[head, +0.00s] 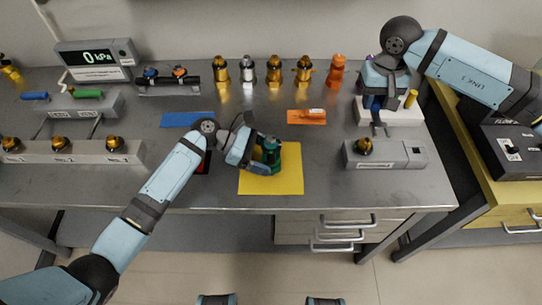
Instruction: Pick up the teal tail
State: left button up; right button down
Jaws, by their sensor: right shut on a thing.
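The teal tail (270,164) appears as a teal-green part at the yellow mat (285,184) in the middle of the bench. My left gripper (264,152) is right at it, coming in from the left. I cannot tell whether its fingers touch the teal part, or whether they are open or shut. The fingers hide some of the part. My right gripper (374,103) points down at the white block (404,115) on the right of the bench. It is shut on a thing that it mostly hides.
Several gold and silver fittings (274,72) and an orange one (337,71) stand along the back. A blue mat (187,119) and an orange mat (307,117) lie nearby. A grey box (400,154) stands at the right front. Free metal surface lies around the yellow mat.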

aim_at(264, 142)
pick_arm(q)
jog(key=c, duration=1.3)
jog(key=shift+r, duration=0.15)
